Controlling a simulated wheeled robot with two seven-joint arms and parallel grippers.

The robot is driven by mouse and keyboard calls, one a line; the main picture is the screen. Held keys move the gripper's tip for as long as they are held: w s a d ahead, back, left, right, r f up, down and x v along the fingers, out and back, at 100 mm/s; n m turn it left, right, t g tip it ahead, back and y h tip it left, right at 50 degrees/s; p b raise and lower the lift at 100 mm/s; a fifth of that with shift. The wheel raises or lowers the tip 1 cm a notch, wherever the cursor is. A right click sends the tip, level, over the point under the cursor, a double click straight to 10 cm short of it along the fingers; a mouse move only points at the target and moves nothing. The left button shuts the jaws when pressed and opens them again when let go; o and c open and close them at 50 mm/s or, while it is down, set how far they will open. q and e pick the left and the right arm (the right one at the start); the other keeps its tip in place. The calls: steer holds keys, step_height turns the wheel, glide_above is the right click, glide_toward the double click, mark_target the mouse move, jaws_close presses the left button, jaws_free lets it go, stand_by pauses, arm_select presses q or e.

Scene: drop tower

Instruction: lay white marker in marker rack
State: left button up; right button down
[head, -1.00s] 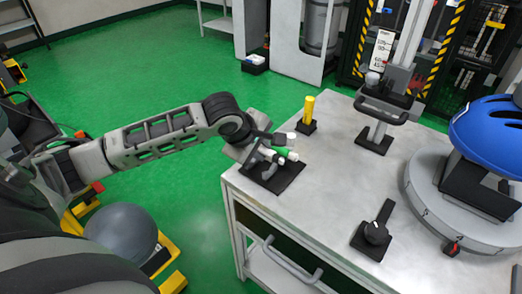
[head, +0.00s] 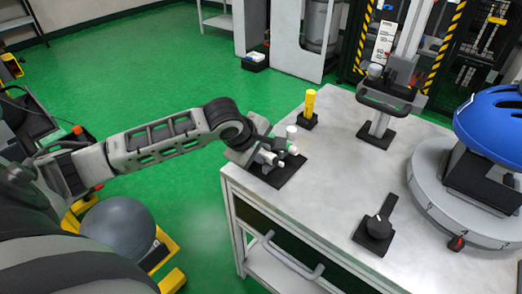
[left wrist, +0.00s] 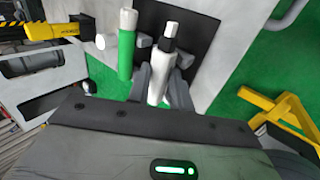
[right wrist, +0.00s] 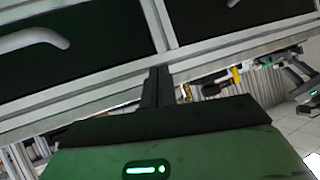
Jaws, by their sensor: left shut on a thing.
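My left gripper (left wrist: 160,88) is shut on the white marker (left wrist: 161,66), which has a dark band near its white tip. The marker is over the black base of the marker rack (left wrist: 199,25), close to the rack's grey supports; I cannot tell whether it touches them. A green marker with a white end (left wrist: 125,50) lies beside it. In the head view my left gripper (head: 264,156) is low over the rack base (head: 287,172) at the table corner and partly hides the markers. My right gripper (right wrist: 157,87) is shut and empty, facing the table's front.
A white upright piece (head: 291,131) stands just behind the rack. A yellow post on a black base (head: 310,104) stands farther back. A drop-tower column, a black knob (head: 378,228) and a blue helmet (head: 495,125) are to the right. The table middle is clear.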

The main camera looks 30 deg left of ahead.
arm_select(q)
steer(key=shift+f+p, duration=0.1)
steer(key=shift+p, duration=0.35)
steer(key=o, duration=0.9)
steer(key=p+v, duration=0.2)
steer(key=v, duration=1.4)
steer(key=shift+d, duration=0.15)
steer(key=s+d+f+m+t+h, duration=0.1)
steer(key=s+d+f+m, duration=0.1)
steer(key=d+f+m, duration=0.3)
steer(key=s+d+f+m+t, duration=0.1)
steer(key=s+d+f+m, duration=0.2)
steer(key=d+f+m, duration=0.3)
steer(key=s+d+f+m+t+h, duration=0.1)
steer(key=s+d+f+m, duration=0.2)
steer(key=d+f+m, duration=0.2)
steer(key=shift+s+d+f+m+t+h, duration=0.1)
steer(key=shift+f+m+t+h, duration=0.1)
steer(key=shift+f+m, duration=0.85)
steer(key=shift+s+d+f+m+t+h, duration=0.15)
steer(key=shift+f+m, duration=0.5)
steer(key=shift+f, duration=0.75)
